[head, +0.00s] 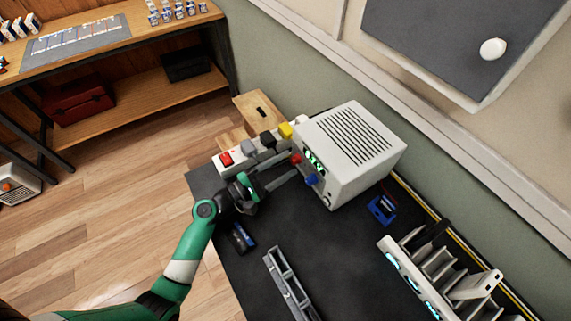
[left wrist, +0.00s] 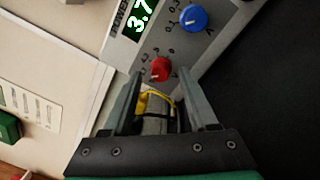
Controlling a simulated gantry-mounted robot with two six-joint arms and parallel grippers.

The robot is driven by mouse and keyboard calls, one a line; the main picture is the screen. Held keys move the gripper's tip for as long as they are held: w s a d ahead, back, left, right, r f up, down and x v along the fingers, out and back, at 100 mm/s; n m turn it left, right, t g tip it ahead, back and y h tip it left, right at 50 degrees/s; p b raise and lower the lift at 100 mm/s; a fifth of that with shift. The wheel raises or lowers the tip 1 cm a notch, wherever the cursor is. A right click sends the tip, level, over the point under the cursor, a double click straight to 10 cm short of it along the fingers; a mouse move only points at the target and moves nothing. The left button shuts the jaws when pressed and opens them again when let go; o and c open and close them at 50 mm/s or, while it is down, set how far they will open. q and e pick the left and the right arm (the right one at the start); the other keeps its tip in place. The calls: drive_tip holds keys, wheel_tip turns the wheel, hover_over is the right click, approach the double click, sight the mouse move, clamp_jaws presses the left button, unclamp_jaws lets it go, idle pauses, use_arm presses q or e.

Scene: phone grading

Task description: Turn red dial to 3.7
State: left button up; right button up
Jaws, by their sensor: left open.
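The red dial (head: 296,159) is on the front panel of a white power supply box (head: 350,150). In the left wrist view the red dial (left wrist: 160,68) lies between my fingertips, with a gap on each side. My left gripper (head: 291,166) is open at the panel; its fingers (left wrist: 161,74) point at the dial. The green display (left wrist: 139,15) reads 3.7; its last part is near the picture edge. A blue dial (left wrist: 193,18) sits beside the red one. My right gripper is not in view.
A power strip (head: 240,157) with a red switch and several plugs lies beside the box. A dark battery-like block (head: 242,237), a grey rail (head: 288,285) and a slotted rack (head: 440,270) are on the dark mat (head: 340,250). The mat's middle is clear.

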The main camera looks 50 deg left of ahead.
use_arm(q)
drive_tip(key=s, duration=0.3)
drive_tip(key=s+a+p, duration=0.1)
drive_tip(key=s, duration=0.3)
drive_tip(key=s+p, duration=0.1)
drive_tip(key=s, duration=0.3)
drive_tip(key=shift+a+f, duration=0.25)
